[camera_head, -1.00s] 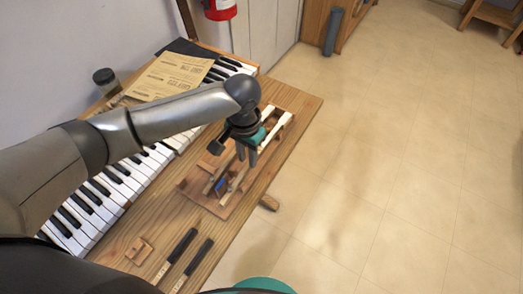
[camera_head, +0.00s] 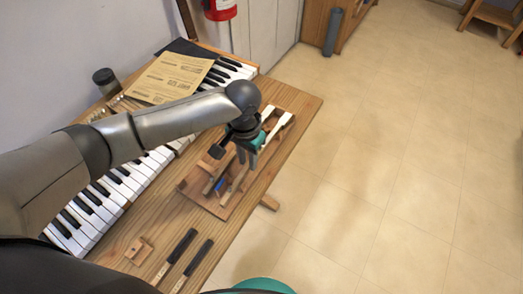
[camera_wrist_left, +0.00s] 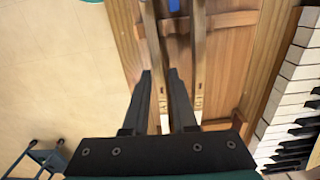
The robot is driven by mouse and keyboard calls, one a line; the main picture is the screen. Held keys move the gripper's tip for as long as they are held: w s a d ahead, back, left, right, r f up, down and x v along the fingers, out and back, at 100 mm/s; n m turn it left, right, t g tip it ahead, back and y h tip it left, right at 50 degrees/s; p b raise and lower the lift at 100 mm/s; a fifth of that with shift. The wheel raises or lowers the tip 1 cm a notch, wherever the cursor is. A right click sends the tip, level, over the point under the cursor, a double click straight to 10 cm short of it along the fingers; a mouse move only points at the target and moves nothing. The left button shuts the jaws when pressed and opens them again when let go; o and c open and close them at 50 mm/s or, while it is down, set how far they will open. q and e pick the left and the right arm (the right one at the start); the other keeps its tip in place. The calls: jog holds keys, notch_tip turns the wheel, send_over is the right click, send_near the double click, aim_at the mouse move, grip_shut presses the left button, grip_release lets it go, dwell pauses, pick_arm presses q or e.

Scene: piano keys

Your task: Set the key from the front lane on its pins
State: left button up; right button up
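Two long wooden keys with white tops lie side by side over a brown wooden frame (camera_head: 228,209). The front-lane key (camera_head: 286,119) is nearer the table's front edge, and the other key (camera_head: 268,111) is beside it. In the left wrist view the front key (camera_wrist_left: 152,35) runs between my fingers, and the other key (camera_wrist_left: 199,50) lies just right of them. My left gripper (camera_head: 247,160) points down over the keys. In the wrist view its fingers (camera_wrist_left: 160,72) are apart, with slim gaps beside the front key. Contact and the pins cannot be made out.
A piano keyboard (camera_head: 122,181) runs along the back of the table. A cardboard sheet (camera_head: 170,78) and a dark jar (camera_head: 104,77) are behind. Two black-topped keys (camera_head: 178,247) (camera_head: 199,256) and a small wooden block (camera_head: 138,251) lie at the near end. A blue strip (camera_wrist_left: 174,22) sits between the lanes.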

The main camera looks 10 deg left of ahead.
pick_arm(q)
jog(key=shift+f, duration=0.25)
grip_shut()
dwell(1.5)
